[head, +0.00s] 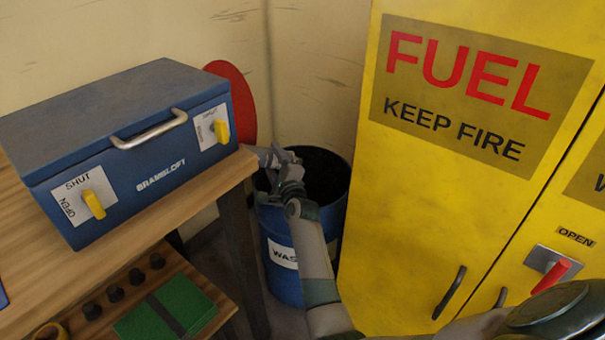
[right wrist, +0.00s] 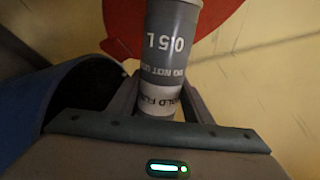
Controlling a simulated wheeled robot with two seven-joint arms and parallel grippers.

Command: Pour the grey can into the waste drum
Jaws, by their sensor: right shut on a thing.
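The blue waste drum (head: 328,235) stands on the floor in the corner, dark inside, with a partly covered white label. My right gripper (head: 273,160) is over the left part of the drum's mouth, beside the bench corner. It is shut on the grey can, which shows large in the right wrist view (right wrist: 171,40) with "0.5 L" print and a paler band. The gripper mostly hides the can in the head view, and its tilt is hard to tell there. The drum also shows at the left of the right wrist view (right wrist: 50,95). My left gripper is not in view.
A blue metal box (head: 130,140) with a handle and yellow knobs sits on the wooden bench (head: 225,180), left of the drum. A red disc (head: 232,90) stands behind it. A yellow fuel cabinet (head: 400,210) is close on the drum's right. A green case (head: 165,310) lies on the lower shelf.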

